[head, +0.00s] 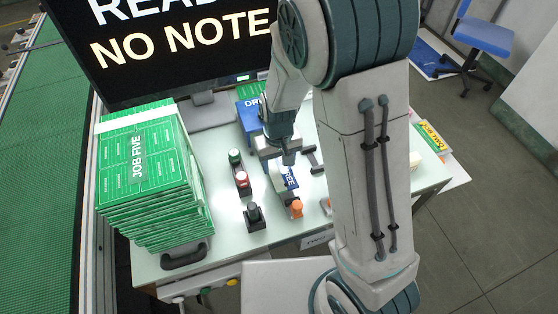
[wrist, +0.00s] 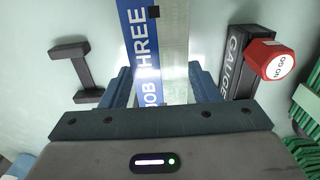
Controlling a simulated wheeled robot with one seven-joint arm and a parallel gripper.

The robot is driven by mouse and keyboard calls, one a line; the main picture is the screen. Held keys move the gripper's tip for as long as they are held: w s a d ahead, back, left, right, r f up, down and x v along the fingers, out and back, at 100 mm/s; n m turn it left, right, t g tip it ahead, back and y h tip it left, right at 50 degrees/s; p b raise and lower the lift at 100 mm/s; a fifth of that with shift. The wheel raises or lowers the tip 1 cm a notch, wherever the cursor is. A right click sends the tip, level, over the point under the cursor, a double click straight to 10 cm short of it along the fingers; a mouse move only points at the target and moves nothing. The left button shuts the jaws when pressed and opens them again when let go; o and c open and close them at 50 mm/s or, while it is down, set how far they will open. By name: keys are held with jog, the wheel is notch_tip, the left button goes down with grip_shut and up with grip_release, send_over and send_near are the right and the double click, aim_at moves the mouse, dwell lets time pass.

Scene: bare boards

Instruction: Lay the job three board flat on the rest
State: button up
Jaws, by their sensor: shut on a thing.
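The job three board (wrist: 143,45) is a narrow board with a blue strip lettered JOB THREE and a pale, greenish circuit side. In the wrist view it runs up from between the fingers of my gripper (wrist: 161,88), which is shut on it. In the head view my gripper (head: 284,157) points down over the table and the board's blue lettered part (head: 290,177) shows just below it. A black H-shaped piece (wrist: 84,72), possibly the rest, stands to the board's left in the wrist view, apart from it. Whether the board touches the table is unclear.
A black gauge (wrist: 238,55) with a red knob (wrist: 268,60) stands right of the board in the wrist view. A tall stack of green job five boards (head: 150,170) fills the table's left. A blue box (head: 249,117) and a screen (head: 180,45) stand behind.

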jog(key=o, duration=1.1)
notch_tip(320, 180, up, 14)
jog(key=shift+f, duration=0.1)
notch_tip(320, 180, up, 14)
jog(key=shift+f+b, duration=0.1)
jog(key=shift+b, duration=0.2)
dwell(0.4)
jog(key=s+d+f+m+t, duration=0.1)
jog(key=s+d+f, duration=0.2)
jog(key=s+d, duration=0.1)
jog(key=s+d+f+m+t, duration=0.1)
jog(key=s+d+f, duration=0.1)
jog(key=s+d, duration=0.2)
jog(key=s+d+f+m+t, duration=0.1)
jog(key=s+d+f, duration=0.2)
jog(key=s+d, duration=0.1)
jog(key=shift+s+d+f, duration=0.15)
jog(key=shift+s+f, duration=0.2)
jog(key=shift+s, duration=0.2)
